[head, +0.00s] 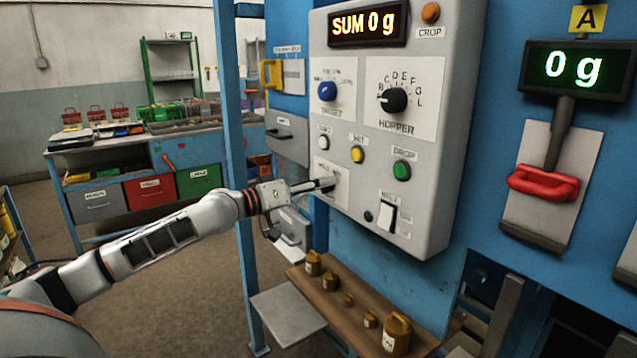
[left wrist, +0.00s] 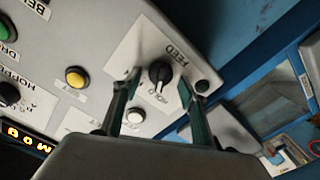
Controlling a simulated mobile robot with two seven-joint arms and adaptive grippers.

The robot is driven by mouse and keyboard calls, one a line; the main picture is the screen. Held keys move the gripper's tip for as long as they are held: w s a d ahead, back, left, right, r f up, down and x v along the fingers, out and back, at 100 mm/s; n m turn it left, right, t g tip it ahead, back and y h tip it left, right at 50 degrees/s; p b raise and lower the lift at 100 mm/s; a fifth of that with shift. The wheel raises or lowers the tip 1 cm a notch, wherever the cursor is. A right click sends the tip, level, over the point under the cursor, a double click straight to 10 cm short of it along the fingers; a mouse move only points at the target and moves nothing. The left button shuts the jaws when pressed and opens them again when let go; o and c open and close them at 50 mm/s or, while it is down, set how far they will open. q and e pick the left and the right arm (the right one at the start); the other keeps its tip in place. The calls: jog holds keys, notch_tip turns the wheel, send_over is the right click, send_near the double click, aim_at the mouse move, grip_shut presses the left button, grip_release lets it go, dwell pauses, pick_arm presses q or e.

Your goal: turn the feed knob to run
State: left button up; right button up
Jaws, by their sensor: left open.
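The feed knob (left wrist: 160,74) is a small black rotary knob on a white plate in the left wrist view, with a FEED label beside it. A pale pointer mark shows on it, but its exact setting is too small to read. My left gripper (left wrist: 159,81) is open, with one finger on each side of the knob in the picture; I cannot tell whether they touch it. In the head view my left gripper (head: 328,184) reaches the lower left of the grey panel (head: 445,130) and hides most of the knob. My right gripper is not in view.
The panel also bears a blue knob (head: 327,91), a hopper knob (head: 394,100), a yellow button (head: 357,154), a green button (head: 401,170) and a white rocker switch (head: 388,215). Brass weights (head: 397,335) stand on a ledge below. A blue post (head: 231,120) stands left of the panel.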

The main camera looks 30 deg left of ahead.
pick_arm(q)
jog(key=c, duration=1.1)
